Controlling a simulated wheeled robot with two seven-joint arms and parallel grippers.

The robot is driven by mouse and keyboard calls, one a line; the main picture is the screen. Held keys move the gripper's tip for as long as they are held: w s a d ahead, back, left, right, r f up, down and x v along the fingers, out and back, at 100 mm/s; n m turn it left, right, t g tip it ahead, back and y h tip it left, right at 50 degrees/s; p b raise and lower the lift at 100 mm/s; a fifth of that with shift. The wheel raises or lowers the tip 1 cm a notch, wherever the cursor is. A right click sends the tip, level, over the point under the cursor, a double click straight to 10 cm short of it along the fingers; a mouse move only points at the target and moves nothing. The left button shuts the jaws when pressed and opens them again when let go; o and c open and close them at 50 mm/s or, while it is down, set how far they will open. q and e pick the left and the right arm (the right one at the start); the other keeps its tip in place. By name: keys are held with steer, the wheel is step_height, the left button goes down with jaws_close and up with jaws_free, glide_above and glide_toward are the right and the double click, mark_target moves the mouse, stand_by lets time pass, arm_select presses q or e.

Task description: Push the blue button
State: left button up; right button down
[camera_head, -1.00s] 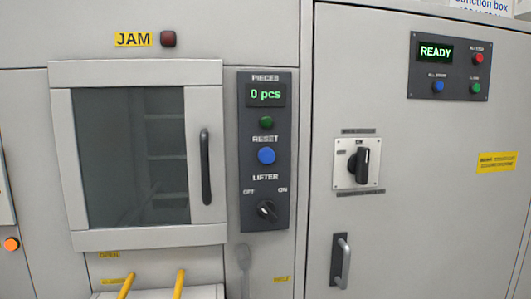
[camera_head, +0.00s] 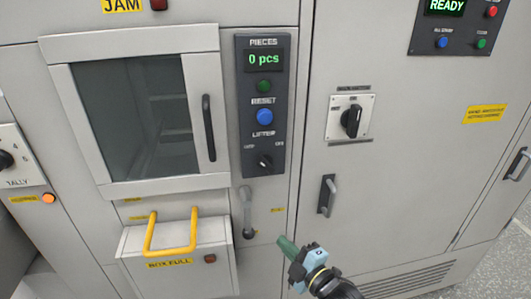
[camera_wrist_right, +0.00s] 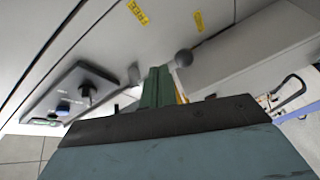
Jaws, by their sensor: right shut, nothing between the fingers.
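The large blue button (camera_head: 264,117) sits under the RESET label on the dark panel (camera_head: 247,155), below the 0 pcs display and a green button. In the right wrist view the panel shows tilted at the left, with the blue button (camera_wrist_right: 63,107) on it. A smaller blue button (camera_head: 441,42) is on the READY panel at upper right. My right gripper (camera_head: 284,243) is low in the head view, below and right of the large blue button and apart from it. Its green fingers are shut and empty; they also show in the right wrist view (camera_wrist_right: 157,85). My left gripper is out of view.
The lifter knob (camera_head: 264,161) is under the blue button. A grey lever (camera_head: 247,212) hangs below the panel, close to my right gripper. A box with a yellow handle (camera_head: 171,250) juts out at lower left. A door handle (camera_head: 326,195) sticks out at right.

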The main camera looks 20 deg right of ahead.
step_height(320, 180, up, 19)
steer(key=a+n+t+y+p, duration=0.2)
steer(key=n+t+p, duration=0.2)
steer(key=n+t+y+p, duration=0.2)
steer(key=n+y, duration=0.1)
glide_toward(265, 117)
steer(key=s+a+r, duration=0.5)
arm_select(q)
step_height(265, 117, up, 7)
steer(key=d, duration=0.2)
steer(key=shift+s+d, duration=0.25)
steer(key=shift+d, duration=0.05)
arm_select(e)
steer(key=shift+s+f, duration=0.1)
steer(key=shift+f, duration=0.15)
arm_select(q)
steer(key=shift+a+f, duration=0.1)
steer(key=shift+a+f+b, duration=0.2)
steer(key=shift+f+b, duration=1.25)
steer(key=shift+b, duration=0.1)
arm_select(e)
steer(key=shift+w+d, duration=0.35)
steer(key=shift+w, duration=1.1)
steer(key=shift+w+d, duration=0.35)
steer(key=shift+w, duration=1.05)
steer(key=shift+w+d, duration=0.35)
steer(key=shift+w, duration=1.1)
steer(key=shift+w, duration=0.15)
